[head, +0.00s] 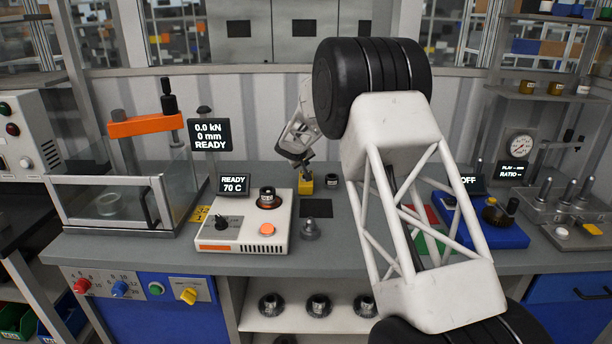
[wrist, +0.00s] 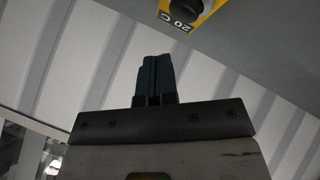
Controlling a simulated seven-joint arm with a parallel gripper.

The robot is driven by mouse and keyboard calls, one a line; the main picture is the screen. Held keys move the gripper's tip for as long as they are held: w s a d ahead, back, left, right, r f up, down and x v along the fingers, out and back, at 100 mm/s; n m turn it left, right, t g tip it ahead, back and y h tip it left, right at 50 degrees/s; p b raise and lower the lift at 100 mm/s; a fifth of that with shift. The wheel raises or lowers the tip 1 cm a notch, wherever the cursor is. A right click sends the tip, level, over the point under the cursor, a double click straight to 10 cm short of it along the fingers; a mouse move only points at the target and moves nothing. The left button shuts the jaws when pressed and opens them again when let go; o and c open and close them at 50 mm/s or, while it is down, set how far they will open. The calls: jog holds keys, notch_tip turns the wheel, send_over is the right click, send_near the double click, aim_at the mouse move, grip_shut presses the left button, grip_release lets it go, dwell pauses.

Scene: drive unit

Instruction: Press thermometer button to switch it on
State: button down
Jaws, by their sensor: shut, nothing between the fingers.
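I cannot pick out the thermometer or its button for certain. A small yellow block (head: 305,183) stands at the back of the bench, just under my gripper (head: 307,167) in the head view. In the wrist view a yellow piece (wrist: 213,6) marked "20 C", with a dark round part on it, lies at the top edge; I cannot tell whether it is that block. In the wrist view my gripper (wrist: 152,62) is shut and empty, its dark fingers side by side and apart from the yellow piece. A screen reading "OFF" (head: 470,182) is partly hidden by my arm.
A white heater unit (head: 240,232) with an orange button and a "READY 70 C" screen (head: 234,184) is left of my gripper. A glass-walled press (head: 110,200) stands farther left. A blue unit (head: 500,234) sits right of my arm. A corrugated wall (head: 250,95) closes the back.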

jog(key=shift+r, duration=2.25)
jog(key=shift+r, duration=0.15)
notch_tip(320, 180, up, 10)
